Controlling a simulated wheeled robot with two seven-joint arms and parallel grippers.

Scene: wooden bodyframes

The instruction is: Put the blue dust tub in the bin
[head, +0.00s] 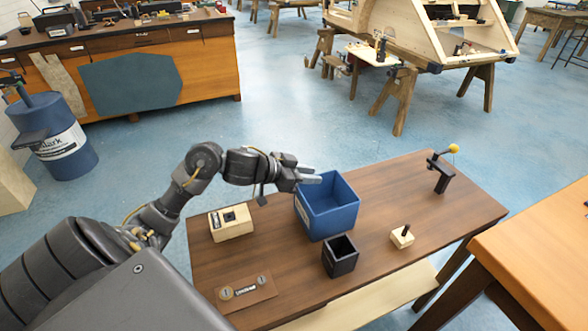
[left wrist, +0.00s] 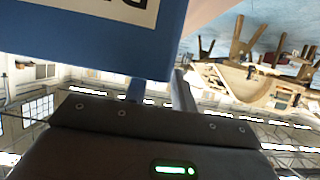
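The blue dust tub (head: 328,208) is a square, open-topped box standing upright on the brown wooden table. Its labelled side wall (left wrist: 85,35) fills the upper left of the left wrist view. My left gripper (head: 313,175) is at the tub's upper left rim, in front of its far left corner. In the left wrist view the two fingers (left wrist: 160,90) show apart, one partly hidden by the tub wall and one beside its edge. I cannot tell whether they touch it. No container is clearly marked as the bin; a blue drum (head: 60,140) stands on the floor at left. My right gripper is not in view.
On the table (head: 380,255) are a black open box (head: 340,256), a wooden block (head: 231,223), a plate with discs (head: 246,291), a small peg block (head: 402,237) and a black stand (head: 441,172). An orange-brown bench (head: 545,250) stands close at right.

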